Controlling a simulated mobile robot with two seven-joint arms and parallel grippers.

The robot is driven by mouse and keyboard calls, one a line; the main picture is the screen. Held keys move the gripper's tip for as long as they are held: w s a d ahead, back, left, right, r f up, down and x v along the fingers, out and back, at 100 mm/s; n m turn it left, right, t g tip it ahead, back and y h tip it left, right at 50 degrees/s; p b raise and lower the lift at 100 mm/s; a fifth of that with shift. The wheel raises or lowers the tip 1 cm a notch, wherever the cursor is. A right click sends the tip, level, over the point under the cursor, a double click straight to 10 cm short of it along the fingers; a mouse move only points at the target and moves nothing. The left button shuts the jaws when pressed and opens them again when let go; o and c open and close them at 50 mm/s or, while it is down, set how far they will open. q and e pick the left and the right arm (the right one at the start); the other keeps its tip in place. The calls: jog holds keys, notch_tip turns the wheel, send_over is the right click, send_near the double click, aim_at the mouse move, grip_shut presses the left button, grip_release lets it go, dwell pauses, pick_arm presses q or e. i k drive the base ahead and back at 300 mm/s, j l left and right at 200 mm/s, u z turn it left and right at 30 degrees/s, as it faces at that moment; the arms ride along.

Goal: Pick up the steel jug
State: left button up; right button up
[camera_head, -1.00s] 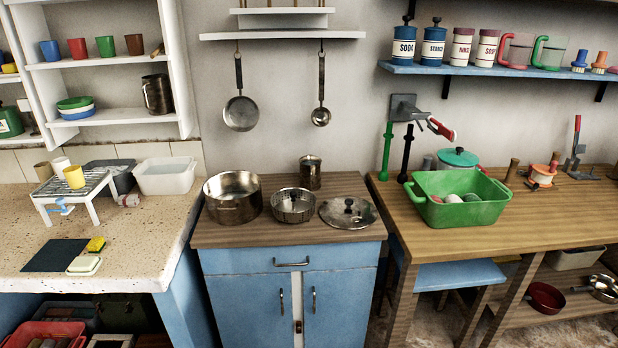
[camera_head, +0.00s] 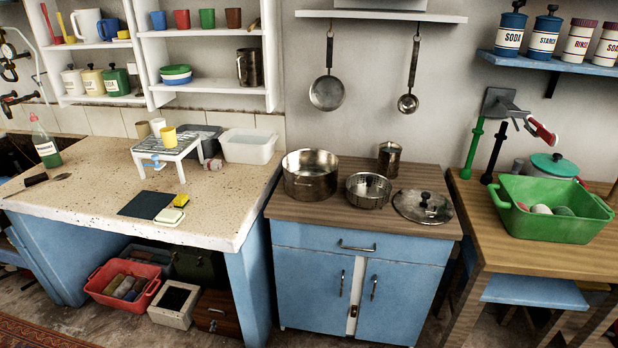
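A steel jug (camera_head: 250,68) with a handle on its left side stands upright at the right end of a white wall shelf (camera_head: 205,87). A smaller steel canister (camera_head: 390,160) stands upright at the back of the wooden cabinet top, behind the pots. Neither of my grippers is in view.
A large pot (camera_head: 311,178), a strainer pot (camera_head: 368,190) and a lid (camera_head: 423,207) crowd the cabinet top. The stone counter (camera_head: 95,190) holds a small white stand (camera_head: 166,152), a white tub (camera_head: 249,147) and a green bottle (camera_head: 45,145). Its middle-left is fairly clear.

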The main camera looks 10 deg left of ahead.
aim_at(389, 153)
jog(key=l+u, duration=0.1)
jog(key=u, duration=0.45)
jog(key=i+l+u, duration=0.25)
jog(key=l, duration=0.2)
jog(key=l+u, duration=0.3)
jog(key=l, duration=0.15)
jog(key=l+u, duration=0.1)
jog(key=l, duration=0.8)
jog(key=i, duration=0.05)
